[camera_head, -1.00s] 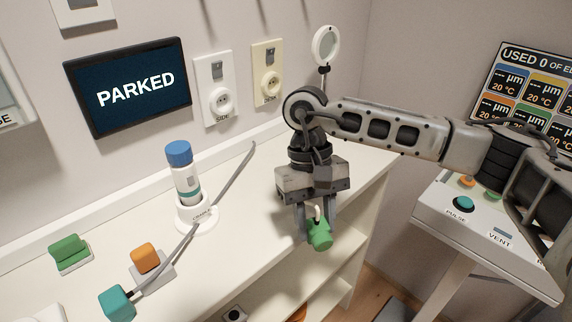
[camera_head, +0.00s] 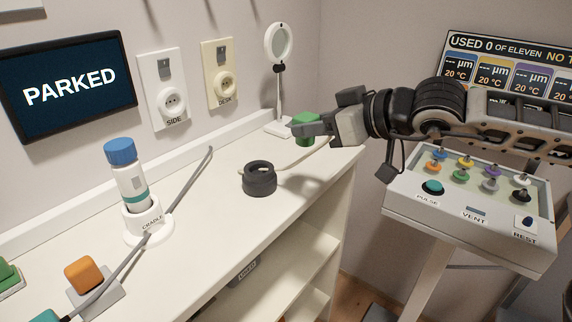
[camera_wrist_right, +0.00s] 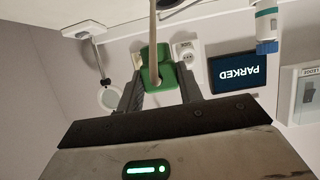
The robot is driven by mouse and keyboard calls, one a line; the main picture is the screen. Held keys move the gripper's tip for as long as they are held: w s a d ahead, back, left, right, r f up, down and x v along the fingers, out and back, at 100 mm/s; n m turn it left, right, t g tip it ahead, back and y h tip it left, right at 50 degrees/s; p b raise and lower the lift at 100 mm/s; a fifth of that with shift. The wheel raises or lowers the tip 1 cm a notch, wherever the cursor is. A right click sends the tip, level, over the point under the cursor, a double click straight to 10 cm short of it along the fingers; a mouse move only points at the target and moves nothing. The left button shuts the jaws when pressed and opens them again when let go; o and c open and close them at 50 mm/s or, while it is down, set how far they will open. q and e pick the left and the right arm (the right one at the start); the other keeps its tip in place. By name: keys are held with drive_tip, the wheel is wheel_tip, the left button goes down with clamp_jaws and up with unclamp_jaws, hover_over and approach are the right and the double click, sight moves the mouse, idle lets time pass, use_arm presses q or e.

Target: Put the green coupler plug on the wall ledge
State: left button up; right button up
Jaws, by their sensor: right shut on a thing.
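The green coupler plug (camera_head: 305,128) is held in the fingers of my right gripper (camera_head: 318,129), above the far right end of the white counter near the mirror stand. In the right wrist view the plug (camera_wrist_right: 160,72) sits between the two fingers, with a pale cable running up from it. In the head view a thin pale cable passes below the gripper towards the black ring. The wall ledge (camera_head: 65,220) appears as a low white strip along the wall at the back of the counter. My left gripper is not in view.
A round mirror on a stand (camera_head: 279,85) is just left of the plug. A black ring (camera_head: 259,178) and a blue-capped bottle in a cradle (camera_head: 128,180) stand on the counter. A grey cable crosses it. A button console (camera_head: 470,200) is at right.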

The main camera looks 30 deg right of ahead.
drive_tip(key=w+d+f+p, duration=0.1)
drive_tip(key=w+f, duration=0.1)
drive_tip(key=w, duration=0.1)
drive_tip(key=w+d+f+p, duration=0.1)
drive_tip(key=w+f, duration=0.1)
drive_tip(key=w, duration=0.1)
drive_tip(key=w+d+f+p, duration=0.1)
drive_tip(key=w+d+f, duration=0.1)
drive_tip(key=w+f, duration=0.1)
drive_tip(key=shift+w, duration=0.2)
drive_tip(key=shift+w+d+f, duration=0.15)
drive_tip(key=shift+w+f, duration=0.2)
drive_tip(key=shift+f, duration=0.25)
wheel_tip(320, 180, down, 4)
drive_tip(key=shift+w+d+r, duration=0.1)
drive_tip(key=shift+w+r, duration=0.05)
drive_tip(key=shift+r, duration=0.05)
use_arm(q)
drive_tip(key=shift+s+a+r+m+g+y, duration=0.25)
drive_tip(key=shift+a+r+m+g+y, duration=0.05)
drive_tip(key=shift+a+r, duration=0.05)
